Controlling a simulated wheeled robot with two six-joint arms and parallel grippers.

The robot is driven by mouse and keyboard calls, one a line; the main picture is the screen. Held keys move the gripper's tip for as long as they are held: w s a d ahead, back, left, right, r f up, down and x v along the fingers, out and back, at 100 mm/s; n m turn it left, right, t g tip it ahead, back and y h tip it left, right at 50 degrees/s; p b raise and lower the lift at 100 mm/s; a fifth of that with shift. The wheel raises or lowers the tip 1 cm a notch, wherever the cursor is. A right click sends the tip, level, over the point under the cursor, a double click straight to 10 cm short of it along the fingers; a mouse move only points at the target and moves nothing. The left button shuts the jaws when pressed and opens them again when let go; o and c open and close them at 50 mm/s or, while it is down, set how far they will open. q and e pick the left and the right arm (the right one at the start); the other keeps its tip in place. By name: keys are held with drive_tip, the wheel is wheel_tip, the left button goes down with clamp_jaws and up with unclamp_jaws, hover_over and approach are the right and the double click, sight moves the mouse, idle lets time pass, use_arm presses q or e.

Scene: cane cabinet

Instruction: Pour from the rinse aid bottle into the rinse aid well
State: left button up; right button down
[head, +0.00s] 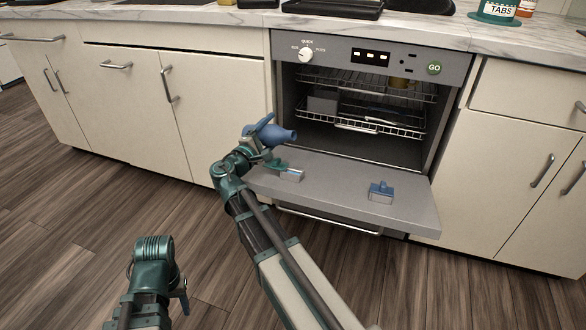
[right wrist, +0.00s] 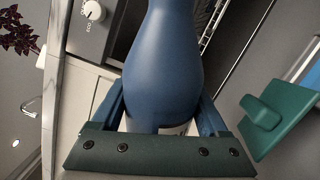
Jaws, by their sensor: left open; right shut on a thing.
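The blue rinse aid bottle (head: 278,134) is tipped nearly on its side, its narrow end towards the right. My right gripper (head: 258,140) is shut on it and holds it above the open dishwasher door. In the right wrist view the bottle (right wrist: 160,72) stands between the jaws, and its tip is cut off at the top. No label shows which is for rinse aid. No liquid is visible. My left gripper (head: 160,268) is open, low at the left, away from the door.
The dishwasher door (head: 335,200) is folded down, with wire racks (head: 375,125) inside the cavity. White cabinets flank it. A TABS tub (head: 494,11) and dark trays stand on the marble counter. The wooden floor around my left arm is clear.

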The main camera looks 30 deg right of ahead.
drive_tip(key=shift+w+a+f+m+b, duration=0.15)
drive_tip(key=shift+f+m+b, duration=0.2)
drive_tip(key=shift+m, duration=0.45)
idle(1.8)
drive_tip(key=shift+s+r+n+p, duration=0.3)
drive_tip(key=shift+r+n+p, duration=0.4)
drive_tip(key=shift+n+p, duration=0.1)
drive_tip(key=shift+s+d+f+n+b, duration=0.15)
drive_tip(key=shift+d+f+n+b, duration=0.1)
drive_tip(key=shift+f+n+b, duration=0.65)
drive_tip(key=shift+r+n+p, duration=0.4)
drive_tip(key=shift+n, duration=0.1)
drive_tip(key=shift+r, duration=0.1)
